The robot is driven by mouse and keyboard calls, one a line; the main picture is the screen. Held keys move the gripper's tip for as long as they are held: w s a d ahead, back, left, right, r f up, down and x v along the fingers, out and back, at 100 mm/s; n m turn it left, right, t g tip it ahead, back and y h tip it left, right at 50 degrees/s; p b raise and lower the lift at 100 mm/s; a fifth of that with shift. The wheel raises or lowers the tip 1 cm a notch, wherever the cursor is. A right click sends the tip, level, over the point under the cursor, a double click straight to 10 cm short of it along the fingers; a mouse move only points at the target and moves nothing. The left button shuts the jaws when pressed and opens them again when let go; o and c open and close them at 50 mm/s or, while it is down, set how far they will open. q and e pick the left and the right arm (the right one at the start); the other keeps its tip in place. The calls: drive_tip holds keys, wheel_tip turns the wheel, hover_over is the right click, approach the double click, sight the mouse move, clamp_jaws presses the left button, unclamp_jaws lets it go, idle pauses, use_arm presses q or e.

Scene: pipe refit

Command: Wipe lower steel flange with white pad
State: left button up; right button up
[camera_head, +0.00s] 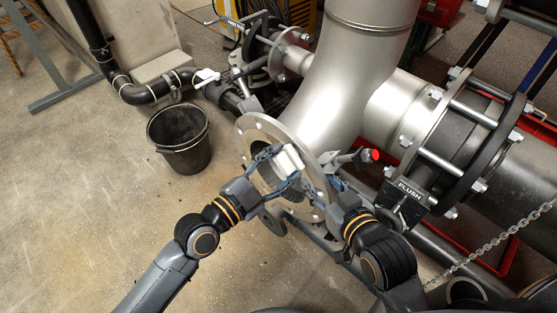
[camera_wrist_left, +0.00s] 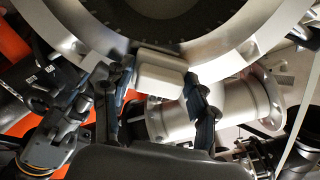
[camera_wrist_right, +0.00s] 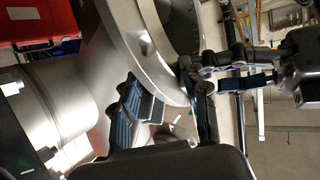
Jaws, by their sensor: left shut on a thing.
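The lower steel flange (camera_head: 254,131) is a bolt-holed ring on the open lower end of the big steel pipe. In the left wrist view the flange (camera_wrist_left: 235,52) arches across the top. My left gripper (camera_head: 272,166) is shut on the white pad (camera_head: 290,158), a pale block held at the flange opening. The pad (camera_wrist_left: 160,70) overlaps the inner rim in the left wrist view; I cannot tell if it touches. My right gripper (camera_head: 312,186) is at the flange's right side. Its fingers are apart, with the flange edge (camera_wrist_right: 150,75) near them.
A black bucket (camera_head: 180,140) stands on the floor at left. A red-tipped lever (camera_head: 372,156) and the FLUSH-labelled valve (camera_head: 408,190) are right of my right gripper. A chain (camera_head: 490,245) hangs at lower right. Concrete floor (camera_head: 90,210) is clear at lower left.

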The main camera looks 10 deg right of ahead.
drive_tip(key=shift+s+f, duration=0.2)
drive_tip(key=shift+f, duration=0.2)
drive_tip(key=shift+a, duration=0.1)
